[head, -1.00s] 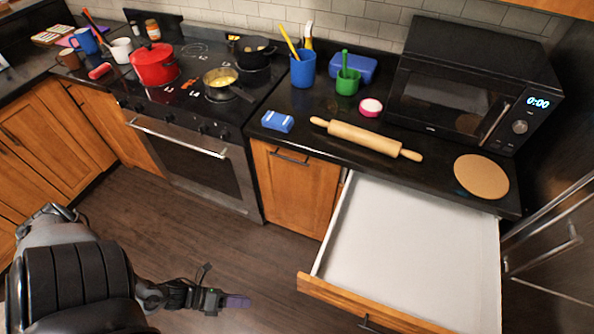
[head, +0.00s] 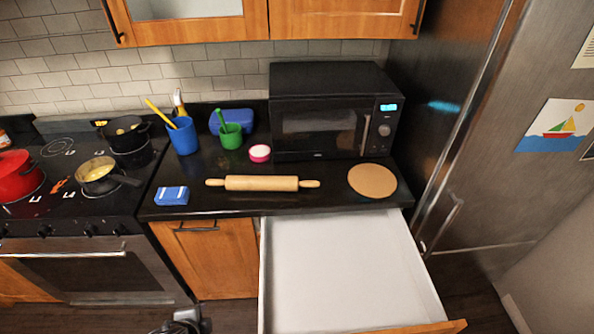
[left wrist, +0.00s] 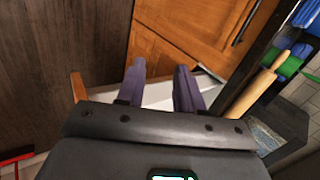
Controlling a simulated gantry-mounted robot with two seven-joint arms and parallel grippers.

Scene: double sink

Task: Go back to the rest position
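In the left wrist view my left gripper (left wrist: 160,78) has its two dark purple fingers apart, with nothing between them. Beyond the fingers are a wooden cabinet front (left wrist: 195,30) and part of the white drawer. In the head view only a small dark part of my left arm (head: 183,322) shows at the bottom edge, in front of the cabinet beside the drawer. The fingers cannot be made out there. My right gripper is in neither view.
An empty white drawer (head: 340,270) stands pulled out below the counter. The counter holds a rolling pin (head: 262,183), a round board (head: 372,181), a blue packet (head: 172,196), cups and a microwave (head: 320,130). The stove (head: 75,215) is left, the fridge (head: 480,150) right.

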